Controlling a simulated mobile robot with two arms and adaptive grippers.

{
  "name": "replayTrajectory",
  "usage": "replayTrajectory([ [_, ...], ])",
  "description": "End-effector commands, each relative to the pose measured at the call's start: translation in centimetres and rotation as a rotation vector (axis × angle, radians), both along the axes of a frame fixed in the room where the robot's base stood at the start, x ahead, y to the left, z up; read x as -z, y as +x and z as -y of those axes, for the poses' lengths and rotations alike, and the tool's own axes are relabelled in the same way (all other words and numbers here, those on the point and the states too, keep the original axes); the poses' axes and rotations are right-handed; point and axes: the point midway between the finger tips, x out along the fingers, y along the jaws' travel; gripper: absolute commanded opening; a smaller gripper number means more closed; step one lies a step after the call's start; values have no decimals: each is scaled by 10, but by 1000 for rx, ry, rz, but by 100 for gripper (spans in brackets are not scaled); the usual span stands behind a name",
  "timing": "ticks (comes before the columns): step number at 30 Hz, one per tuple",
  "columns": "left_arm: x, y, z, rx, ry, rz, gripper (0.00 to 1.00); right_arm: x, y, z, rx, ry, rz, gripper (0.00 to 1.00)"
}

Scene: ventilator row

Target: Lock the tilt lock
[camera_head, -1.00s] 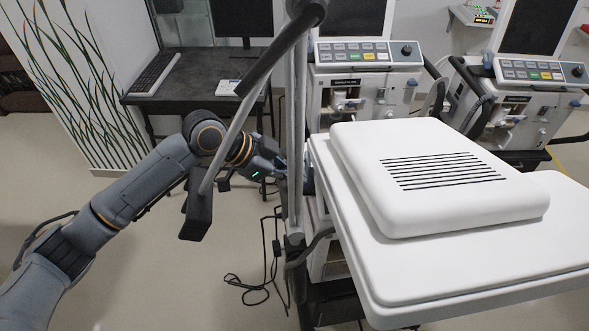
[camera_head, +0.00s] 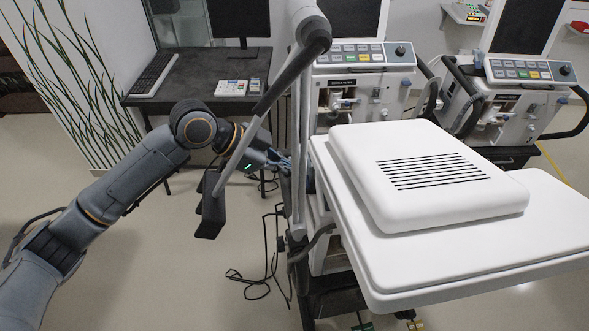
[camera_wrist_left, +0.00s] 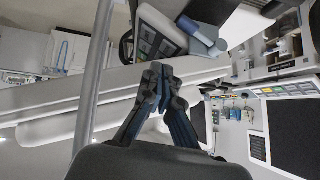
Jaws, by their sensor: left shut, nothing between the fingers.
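My left gripper (camera_head: 284,163) reaches in from the left to the grey pole beside the near machine with the white top. In the left wrist view the gripper (camera_wrist_left: 160,82) has its fingertips together, with nothing between them. A blue-grey lever (camera_wrist_left: 203,36) sticks out beside a button panel past the fingertips; it may be the tilt lock. It appears apart from the fingers. In the head view a small dark blue part (camera_head: 309,180) at the white top's left edge may be the same lever, mostly hidden by the pole. My right gripper is out of view.
The grey pole (camera_head: 300,110) and its slanted arm (camera_head: 262,110) stand close to my left arm. The white top (camera_head: 430,180) fills the right. More ventilators (camera_head: 355,85) stand behind. A dark desk (camera_head: 190,80) is at the back left. A black cable (camera_head: 255,285) lies on the floor.

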Motion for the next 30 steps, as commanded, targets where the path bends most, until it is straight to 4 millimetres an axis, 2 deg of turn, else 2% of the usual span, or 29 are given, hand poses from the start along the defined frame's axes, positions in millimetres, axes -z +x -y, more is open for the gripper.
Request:
replayTrajectory([
  [1, -1, -5, -8, 0, 2, 2, 0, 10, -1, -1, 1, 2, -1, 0],
  [3, -10, -11, -17, 0, 3, 3, 0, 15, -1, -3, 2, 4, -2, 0],
  [12, -40, -30, -45, 0, 1, -2, 0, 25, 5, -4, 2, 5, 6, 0],
  [30, -45, -33, -49, 1, 1, -3, 0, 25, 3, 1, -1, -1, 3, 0],
])
